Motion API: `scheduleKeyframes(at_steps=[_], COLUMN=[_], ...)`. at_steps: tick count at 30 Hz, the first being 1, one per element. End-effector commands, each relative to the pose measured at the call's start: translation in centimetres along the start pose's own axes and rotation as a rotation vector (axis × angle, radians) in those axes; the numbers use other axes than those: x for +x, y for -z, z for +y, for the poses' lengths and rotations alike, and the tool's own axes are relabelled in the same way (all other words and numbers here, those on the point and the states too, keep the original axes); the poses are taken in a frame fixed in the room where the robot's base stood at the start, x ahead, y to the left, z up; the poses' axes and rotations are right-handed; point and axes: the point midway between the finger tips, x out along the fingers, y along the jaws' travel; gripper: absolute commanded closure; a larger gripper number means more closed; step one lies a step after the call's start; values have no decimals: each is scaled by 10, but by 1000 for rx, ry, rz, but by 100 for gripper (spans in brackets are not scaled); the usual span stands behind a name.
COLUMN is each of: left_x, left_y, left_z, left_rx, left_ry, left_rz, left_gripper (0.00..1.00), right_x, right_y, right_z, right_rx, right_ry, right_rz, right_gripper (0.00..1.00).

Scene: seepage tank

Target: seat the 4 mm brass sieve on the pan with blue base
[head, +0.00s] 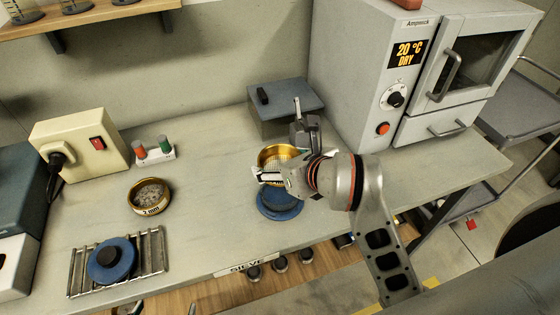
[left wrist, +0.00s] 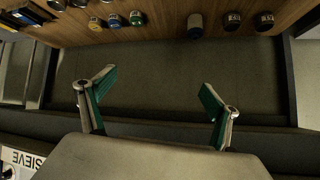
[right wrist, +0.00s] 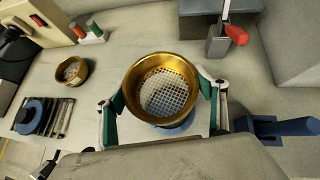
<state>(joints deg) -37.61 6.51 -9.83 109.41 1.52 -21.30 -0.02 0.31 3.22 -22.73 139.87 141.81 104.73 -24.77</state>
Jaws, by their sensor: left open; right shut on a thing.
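A brass sieve with a coarse light mesh (right wrist: 165,90) is held between the fingers of my right gripper (right wrist: 160,94). In the head view the sieve (head: 270,153) is partly covered by the gripper (head: 287,165), and I see no size mark on it. The blue base of the pan (head: 280,208) shows just below the sieve on the bench. It also peeks out under the sieve rim in the right wrist view (right wrist: 178,129). I cannot tell whether sieve and pan touch. My left gripper (left wrist: 158,90) is open and empty by the bench front, outside the head view.
A brass sieve marked 2 mm (head: 150,197) stands to the left. A blue round part (head: 111,260) lies on a wire rack (head: 75,270). A blue-grey box (head: 285,100) and an oven (head: 400,70) stand behind and to the right. The bench between is clear.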

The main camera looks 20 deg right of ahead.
Motion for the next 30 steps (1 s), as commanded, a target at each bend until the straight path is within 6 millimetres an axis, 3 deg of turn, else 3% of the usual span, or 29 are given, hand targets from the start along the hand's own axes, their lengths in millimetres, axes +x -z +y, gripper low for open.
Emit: scheduleKeyframes(at_steps=[7,14,24,30], left_x=[10,20,28,27], left_y=[-1,14,-10,-11], left_z=[6,18,19,20], left_rx=[13,17,17,15], left_ry=[-15,-36,-34,-34], left_rz=[29,87,59,55], left_gripper=[10,10,10,10], right_x=[12,27,34,34], right_y=[16,35,45,44], right_z=[0,0,0,0], right_rx=[0,-1,0,0], right_ry=[0,0,0,0], right_rz=[-1,0,0,-1], right_gripper=[54,54,54,54])
